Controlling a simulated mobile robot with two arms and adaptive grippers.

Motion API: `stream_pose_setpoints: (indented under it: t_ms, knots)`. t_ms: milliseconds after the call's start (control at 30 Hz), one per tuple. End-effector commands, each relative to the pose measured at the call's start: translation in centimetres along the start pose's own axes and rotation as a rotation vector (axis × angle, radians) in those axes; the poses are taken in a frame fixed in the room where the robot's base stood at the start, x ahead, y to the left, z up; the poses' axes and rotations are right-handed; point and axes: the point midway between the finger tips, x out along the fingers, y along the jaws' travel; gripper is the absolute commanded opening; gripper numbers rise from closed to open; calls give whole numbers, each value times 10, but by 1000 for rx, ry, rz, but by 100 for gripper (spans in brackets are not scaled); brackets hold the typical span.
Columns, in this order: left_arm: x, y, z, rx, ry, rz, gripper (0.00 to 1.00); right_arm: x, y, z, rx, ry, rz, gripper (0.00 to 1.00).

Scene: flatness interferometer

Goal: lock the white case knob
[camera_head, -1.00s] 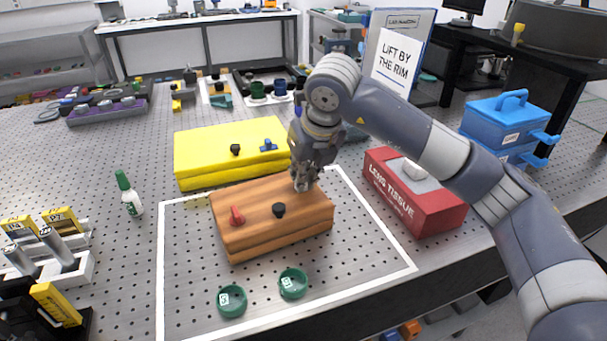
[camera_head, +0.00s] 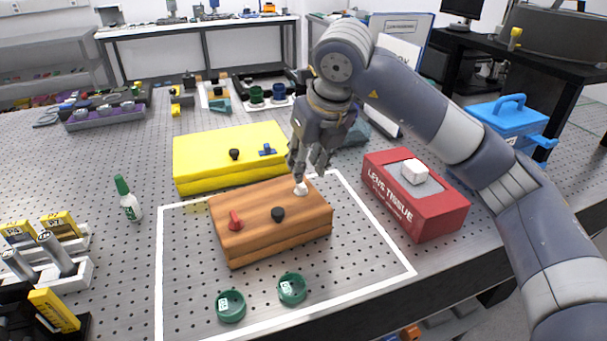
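The wooden case (camera_head: 255,238) lies on the perforated table inside a white outlined rectangle. On its top are a red knob (camera_head: 235,220) at the left, a black knob (camera_head: 278,214) in the middle and a white knob (camera_head: 301,188) near the back right edge. My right gripper (camera_head: 306,172) points down just above the white knob. Its fingers look parted, with nothing seen between them, and the knob shows below them. Whether a fingertip still touches the knob is hard to tell. My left gripper is not in view.
A yellow case (camera_head: 205,160) with black and blue knobs lies behind the wooden one. A red lens tissue box (camera_head: 420,205) stands to the right. Two green rings (camera_head: 231,306) lie in front.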

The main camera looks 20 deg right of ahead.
Motion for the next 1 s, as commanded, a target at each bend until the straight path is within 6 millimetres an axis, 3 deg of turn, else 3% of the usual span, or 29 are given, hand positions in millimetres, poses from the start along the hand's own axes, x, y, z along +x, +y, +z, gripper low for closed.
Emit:
stream_pose_setpoints:
  t_ms: [100,300,867,1000]
  knots:
    - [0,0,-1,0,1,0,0,-27,0,1,0,-5,1,29]
    - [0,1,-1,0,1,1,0,-54,0,1,0,-2,0,29]
    - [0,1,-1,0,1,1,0,-61,0,0,0,0,1,29]
    - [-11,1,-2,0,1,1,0,-72,0,4,0,0,1,29]
